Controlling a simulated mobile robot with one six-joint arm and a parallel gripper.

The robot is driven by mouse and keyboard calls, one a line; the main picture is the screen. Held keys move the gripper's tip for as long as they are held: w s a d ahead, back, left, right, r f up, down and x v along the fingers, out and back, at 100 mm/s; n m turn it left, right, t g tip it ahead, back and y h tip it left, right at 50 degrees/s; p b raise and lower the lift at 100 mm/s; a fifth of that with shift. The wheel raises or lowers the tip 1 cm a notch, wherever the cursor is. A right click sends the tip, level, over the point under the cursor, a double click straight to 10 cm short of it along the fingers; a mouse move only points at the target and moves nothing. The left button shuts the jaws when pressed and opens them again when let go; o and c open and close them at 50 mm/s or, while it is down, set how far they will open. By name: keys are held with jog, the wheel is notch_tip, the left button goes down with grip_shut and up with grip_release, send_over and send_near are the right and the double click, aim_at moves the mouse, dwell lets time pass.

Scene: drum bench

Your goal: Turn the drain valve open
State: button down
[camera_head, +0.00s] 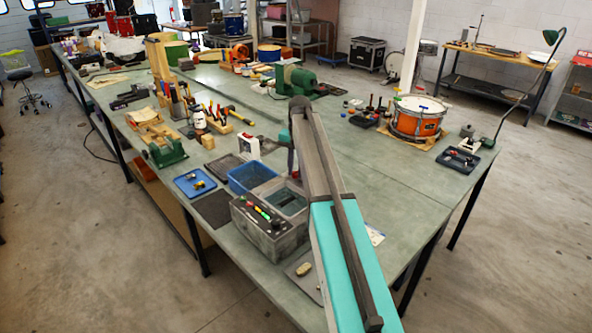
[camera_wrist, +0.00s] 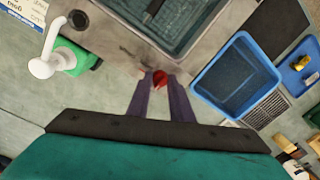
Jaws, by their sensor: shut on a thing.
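The drain valve's red handle (camera_wrist: 160,78) shows in the wrist view at the edge of a grey tank unit (camera_wrist: 112,42). My gripper (camera_wrist: 160,82) has its two dark fingers closed on the handle, one on each side. The fingers cover part of the handle, so its exact angle is hard to tell. My arm reaches over the bench there and hides most of the gripper and the valve.
A blue bin (camera_wrist: 205,92) stands close to the right of the valve in the wrist view. A green bottle with a white pump (camera_wrist: 50,55) stands at the left. A blue tray (camera_head: 180,185) and an orange snare drum (camera_head: 416,122) are farther off on the bench.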

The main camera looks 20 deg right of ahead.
jog(key=m, duration=0.3)
jog(key=shift+m, duration=0.3)
jog(key=m+b, duration=0.1)
jog(key=m, duration=0.3)
jog(key=shift+a+m, duration=0.1)
jog(key=shift+m, duration=0.2)
jog(key=m, duration=0.4)
jog(key=shift+h, duration=0.3)
jog(key=shift+m+b, duration=0.3)
jog(key=shift+m, duration=1.9)
jog(key=c, duration=1.6)
grip_release()
